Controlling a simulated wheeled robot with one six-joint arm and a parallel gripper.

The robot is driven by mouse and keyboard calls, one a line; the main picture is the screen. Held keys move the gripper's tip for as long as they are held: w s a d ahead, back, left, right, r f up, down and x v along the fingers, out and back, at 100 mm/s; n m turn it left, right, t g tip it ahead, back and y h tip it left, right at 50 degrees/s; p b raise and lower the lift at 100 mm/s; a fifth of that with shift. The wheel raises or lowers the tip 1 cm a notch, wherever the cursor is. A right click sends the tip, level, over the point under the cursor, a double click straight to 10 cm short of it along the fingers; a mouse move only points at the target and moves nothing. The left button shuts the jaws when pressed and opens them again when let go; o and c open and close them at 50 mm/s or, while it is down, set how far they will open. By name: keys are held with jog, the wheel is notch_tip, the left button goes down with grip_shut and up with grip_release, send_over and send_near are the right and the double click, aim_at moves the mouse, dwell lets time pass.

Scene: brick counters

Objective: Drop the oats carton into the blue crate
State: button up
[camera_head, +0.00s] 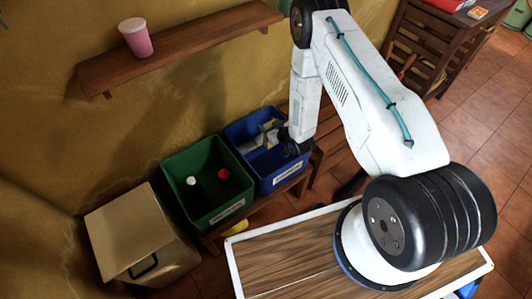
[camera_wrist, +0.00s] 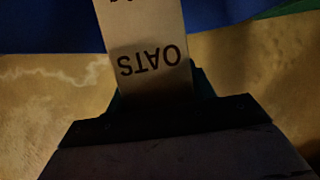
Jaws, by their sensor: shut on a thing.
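The oats carton (camera_wrist: 150,50) is a pale box with dark "OATS" lettering, upside down in the wrist view. My gripper (camera_wrist: 155,88) is shut on it, with the dark jaws around its lower part in that view. In the head view my gripper (camera_head: 287,143) is at the blue crate (camera_head: 268,184), over or inside its opening. A pale shape (camera_head: 267,138) beside the jaws there looks like the carton. I cannot tell whether the carton touches the crate. A blue band (camera_wrist: 50,28) crosses the top of the wrist view, probably the crate.
A green crate (camera_head: 221,211) with a white and a red item inside stands left of the blue one. A lidded beige bin (camera_head: 130,232) is farther left. A wall shelf (camera_head: 190,42) with a pink cup (camera_head: 136,37) is above. A wooden cabinet (camera_head: 435,45) stands at right.

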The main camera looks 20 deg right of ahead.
jog(key=o, duration=1.3)
jog(key=v, duration=0.7)
jog(key=shift+s+d+r, duration=0.1)
jog(key=shift+s+r, duration=0.05)
jog(key=shift+s, duration=0.2)
